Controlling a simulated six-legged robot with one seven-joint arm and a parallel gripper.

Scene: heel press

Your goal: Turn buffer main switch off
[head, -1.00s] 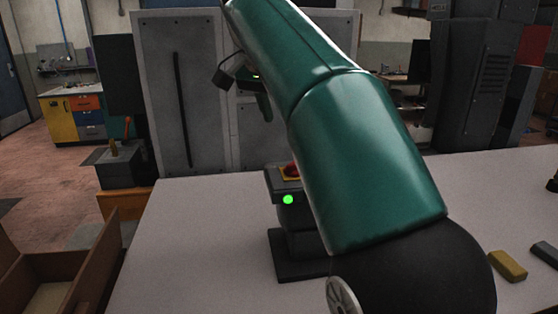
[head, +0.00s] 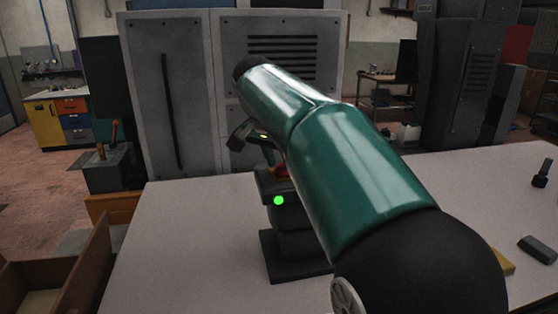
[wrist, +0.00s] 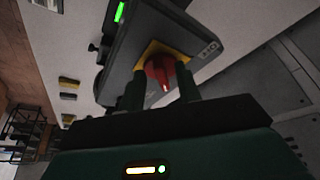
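The buffer main switch is a red rotary knob (wrist: 160,69) on a yellow plate (wrist: 150,50), set in the dark switch box (wrist: 128,50). A green light glows on the box in both views. In the head view the box (head: 288,235) stands on the table, and the knob (head: 281,170) shows only partly behind my arm. My gripper (wrist: 160,88) is open, with one finger to each side of the knob in the wrist view. It looks very close, but I cannot tell whether the fingers touch the knob.
The pale table (head: 190,235) is mostly clear around the box. A dark grey block (head: 538,250) and a small black object (head: 542,173) lie at the right. An open wooden drawer or crate (head: 85,270) is at lower left. Grey cabinets (head: 175,95) stand behind the table.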

